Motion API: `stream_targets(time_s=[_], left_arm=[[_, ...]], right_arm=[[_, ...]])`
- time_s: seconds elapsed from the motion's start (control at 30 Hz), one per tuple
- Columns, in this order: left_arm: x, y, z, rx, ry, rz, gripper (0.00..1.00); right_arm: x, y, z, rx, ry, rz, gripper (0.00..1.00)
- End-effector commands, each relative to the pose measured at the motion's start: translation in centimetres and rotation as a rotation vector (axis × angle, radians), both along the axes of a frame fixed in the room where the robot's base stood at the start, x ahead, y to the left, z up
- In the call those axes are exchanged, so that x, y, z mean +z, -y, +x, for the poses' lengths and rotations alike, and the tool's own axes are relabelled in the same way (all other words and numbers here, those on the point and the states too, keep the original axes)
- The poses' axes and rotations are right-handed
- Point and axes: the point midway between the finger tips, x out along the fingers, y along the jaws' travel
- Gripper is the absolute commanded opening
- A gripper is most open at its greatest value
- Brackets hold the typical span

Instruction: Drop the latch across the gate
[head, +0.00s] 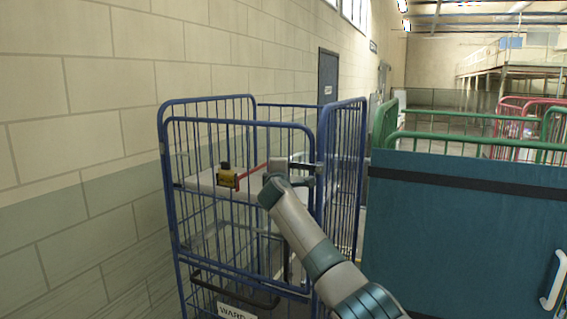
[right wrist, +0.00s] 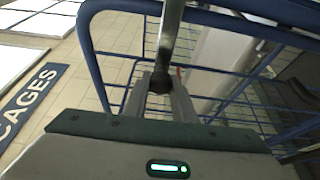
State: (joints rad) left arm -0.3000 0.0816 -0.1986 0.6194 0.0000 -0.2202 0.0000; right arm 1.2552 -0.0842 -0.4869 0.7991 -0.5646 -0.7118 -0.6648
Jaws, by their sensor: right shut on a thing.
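The blue wire gate (head: 240,215) forms the front of a blue roll cage beside the wall. My right gripper (head: 300,172) is at the gate's right side, near the corner post. In the right wrist view its fingers are shut on a grey metal latch bar (right wrist: 171,30) by its dark knob end (right wrist: 160,82). The fingers partly hide the knob. My left gripper is not in view.
The side panel (head: 343,170) of the blue cage stands just right of my gripper. A large teal panel (head: 460,235) and green rails (head: 480,145) stand further right. A block wall (head: 80,130) runs along the left.

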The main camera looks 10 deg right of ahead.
Motion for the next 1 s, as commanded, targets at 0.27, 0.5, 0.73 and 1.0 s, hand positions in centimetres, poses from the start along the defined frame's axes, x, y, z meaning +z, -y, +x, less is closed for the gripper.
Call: stream_targets(time_s=[0.27,0.5,0.73,1.0], left_arm=[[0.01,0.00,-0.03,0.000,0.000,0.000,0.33],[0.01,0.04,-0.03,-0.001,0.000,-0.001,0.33],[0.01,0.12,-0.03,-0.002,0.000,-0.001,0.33],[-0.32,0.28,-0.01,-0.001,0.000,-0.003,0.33]], right_arm=[[-0.23,0.08,0.02,-0.002,-0.004,-0.008,0.00],[-0.26,0.05,0.01,-0.001,-0.004,-0.006,0.42],[-0.18,0.01,0.00,0.000,-0.003,-0.005,0.42],[-0.27,-0.09,-0.52,-0.001,-0.002,-0.003,0.42]])
